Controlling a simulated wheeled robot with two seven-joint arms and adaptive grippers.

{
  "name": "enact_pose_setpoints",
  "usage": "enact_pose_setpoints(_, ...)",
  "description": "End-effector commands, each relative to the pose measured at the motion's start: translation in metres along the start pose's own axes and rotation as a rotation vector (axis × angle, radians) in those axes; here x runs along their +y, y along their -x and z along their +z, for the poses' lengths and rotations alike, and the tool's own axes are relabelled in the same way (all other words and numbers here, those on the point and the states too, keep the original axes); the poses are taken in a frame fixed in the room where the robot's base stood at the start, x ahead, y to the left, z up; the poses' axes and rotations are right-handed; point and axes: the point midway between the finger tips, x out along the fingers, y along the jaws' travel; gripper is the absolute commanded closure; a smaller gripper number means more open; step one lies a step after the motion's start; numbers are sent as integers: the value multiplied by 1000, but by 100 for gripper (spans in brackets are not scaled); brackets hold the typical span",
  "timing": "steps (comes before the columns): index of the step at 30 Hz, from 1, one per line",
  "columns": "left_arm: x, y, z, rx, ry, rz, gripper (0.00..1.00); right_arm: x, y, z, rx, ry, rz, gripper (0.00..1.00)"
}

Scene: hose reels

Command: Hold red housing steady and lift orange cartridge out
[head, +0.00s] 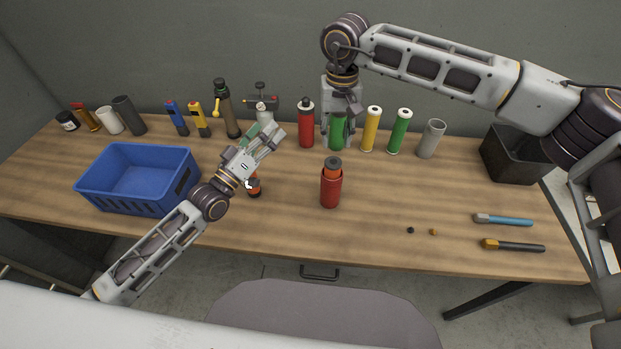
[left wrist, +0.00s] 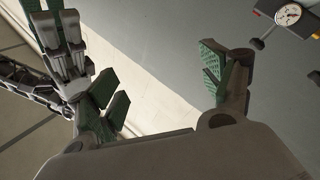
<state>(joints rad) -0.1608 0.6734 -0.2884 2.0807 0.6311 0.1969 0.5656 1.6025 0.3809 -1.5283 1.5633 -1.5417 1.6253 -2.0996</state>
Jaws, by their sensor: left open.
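A red housing (head: 330,191) stands upright on the table, just right of the middle in the head view. An orange cartridge (head: 332,171) with a dark top sits in it, only its upper part showing. My left gripper (head: 265,135) is open and empty, raised left of the housing and apart from it. Its spread fingers with green pads show in the left wrist view (left wrist: 165,92). My right gripper (head: 338,135) points down behind the housing, at a green cylinder (head: 337,138) in the back row. Whether it grips that cylinder is unclear.
A blue crate (head: 84,186) stands at left and a black bin (head: 512,155) at right. A red canister (head: 306,128), yellow cylinder (head: 371,130) and green cylinder (head: 399,132) line the back. Two brushlike tools (head: 505,220) lie front right. Table around the housing is mostly clear.

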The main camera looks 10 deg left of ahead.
Motion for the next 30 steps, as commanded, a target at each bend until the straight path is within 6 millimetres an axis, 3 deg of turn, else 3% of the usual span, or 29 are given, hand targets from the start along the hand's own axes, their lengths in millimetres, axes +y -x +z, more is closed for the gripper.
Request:
enact_pose_setpoints(6, 25, 7, 61, -126, -47, 57, 20, 0, 0, 0, 0, 0, 0, 64)
enact_pose_setpoints(15, 45, 13, 118, -263, -235, 145, 20, 0, 0, 0, 0, 0, 0, 64)
enact_pose_setpoints(22, 50, 16, 146, -340, -422, 212, 20, 0, 0, 0, 0, 0, 0, 64)
enact_pose_setpoints(30, 48, 19, 161, -381, -548, 252, 20, 0, 0, 0, 0, 0, 0, 64)
